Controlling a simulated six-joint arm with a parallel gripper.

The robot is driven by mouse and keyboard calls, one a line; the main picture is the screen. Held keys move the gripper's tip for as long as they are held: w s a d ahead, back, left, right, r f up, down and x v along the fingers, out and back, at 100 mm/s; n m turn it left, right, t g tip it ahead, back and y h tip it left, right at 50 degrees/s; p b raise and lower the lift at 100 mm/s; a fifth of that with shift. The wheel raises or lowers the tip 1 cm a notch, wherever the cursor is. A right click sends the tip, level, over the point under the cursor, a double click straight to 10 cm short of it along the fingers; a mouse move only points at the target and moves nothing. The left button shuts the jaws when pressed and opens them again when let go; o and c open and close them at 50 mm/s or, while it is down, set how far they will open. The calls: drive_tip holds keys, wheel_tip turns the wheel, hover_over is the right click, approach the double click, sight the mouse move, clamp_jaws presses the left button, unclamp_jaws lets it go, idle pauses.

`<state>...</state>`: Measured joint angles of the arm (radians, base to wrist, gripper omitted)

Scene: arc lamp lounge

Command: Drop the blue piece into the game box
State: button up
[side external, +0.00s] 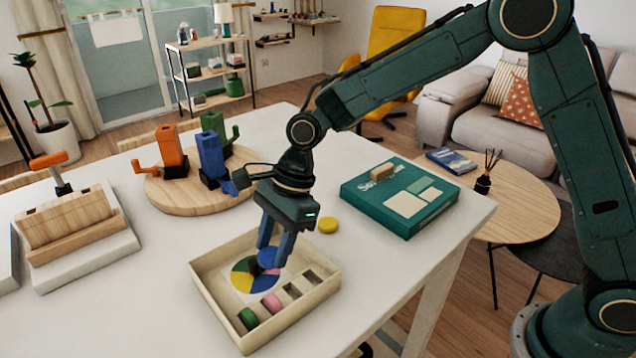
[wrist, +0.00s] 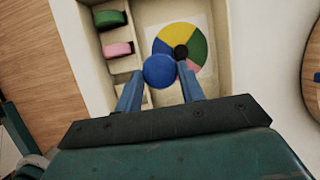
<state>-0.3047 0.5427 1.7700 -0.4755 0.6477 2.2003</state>
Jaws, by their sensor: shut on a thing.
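The blue piece (wrist: 159,71) is a round disc. My gripper (side external: 275,250) points down over the game box and is shut on the blue piece, which also shows between the fingers in the side view (side external: 267,257). In the wrist view the fingertips (wrist: 158,80) meet the disc's near edge. The game box (side external: 211,292) is an open, cream tray with a four-coloured wheel (side external: 242,279) on its floor and a row of slots. A green piece (side external: 248,318) and a pink piece (side external: 272,302) sit in slots; other slots look empty. The disc's height above the floor is hard to tell.
A yellow disc (side external: 327,225) lies on the white table (side external: 160,300) behind the box. A teal game carton (side external: 400,199) is at the right. A round wooden board (side external: 217,204) with coloured figures and a wooden rack (side external: 72,222) stand left.

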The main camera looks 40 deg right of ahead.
drive_tip(key=o, duration=1)
drive_tip(key=shift+r, duration=0.1)
drive_tip(key=v, duration=1.3)
drive_tip(key=shift+d+r, duration=0.2)
drive_tip(key=shift+r, duration=0.05)
